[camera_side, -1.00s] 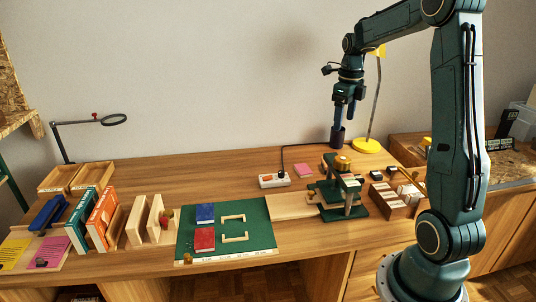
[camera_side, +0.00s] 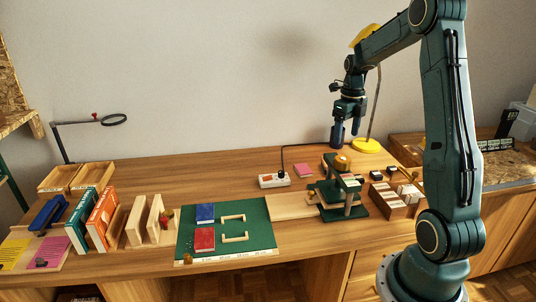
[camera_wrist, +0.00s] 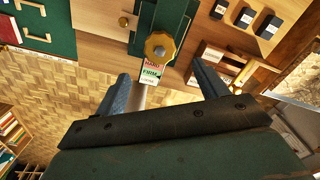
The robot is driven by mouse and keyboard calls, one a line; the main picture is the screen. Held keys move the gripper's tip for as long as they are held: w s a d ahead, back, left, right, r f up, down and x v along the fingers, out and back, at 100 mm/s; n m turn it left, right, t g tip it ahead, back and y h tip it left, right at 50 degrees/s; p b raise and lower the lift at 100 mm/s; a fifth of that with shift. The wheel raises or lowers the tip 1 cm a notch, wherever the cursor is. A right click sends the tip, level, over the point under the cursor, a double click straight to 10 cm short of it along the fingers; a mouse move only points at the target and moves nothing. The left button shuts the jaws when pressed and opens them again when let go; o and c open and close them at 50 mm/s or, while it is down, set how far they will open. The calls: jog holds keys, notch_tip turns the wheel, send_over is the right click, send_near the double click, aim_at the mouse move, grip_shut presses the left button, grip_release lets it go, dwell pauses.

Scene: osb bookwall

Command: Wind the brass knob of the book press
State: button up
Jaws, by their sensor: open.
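The book press (camera_side: 330,190) is dark green and stands at the right of the bench. Its round brass knob (camera_side: 342,162) sits on top of it. In the wrist view the scalloped brass knob (camera_wrist: 160,47) shows above the gap between my fingers, with a label strip (camera_wrist: 151,72) just below it reading FIRM in the middle. My gripper (camera_side: 346,135) is open and empty, pointing down, and appears above the knob in the side view. In the wrist view my gripper's two fingers (camera_wrist: 165,88) are spread wide and apart from the knob.
A wooden rack of pale blocks (camera_side: 392,200) stands right of the press, with small dark boxes (camera_side: 383,174) behind. A power strip (camera_side: 274,180) and a green mat (camera_side: 255,235) lie to the left.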

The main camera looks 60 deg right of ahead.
aim_at(343, 158)
notch_tip(343, 158, down, 10)
jog(key=shift+r, duration=0.2)
dwell(0.4)
jog(key=c, duration=1)
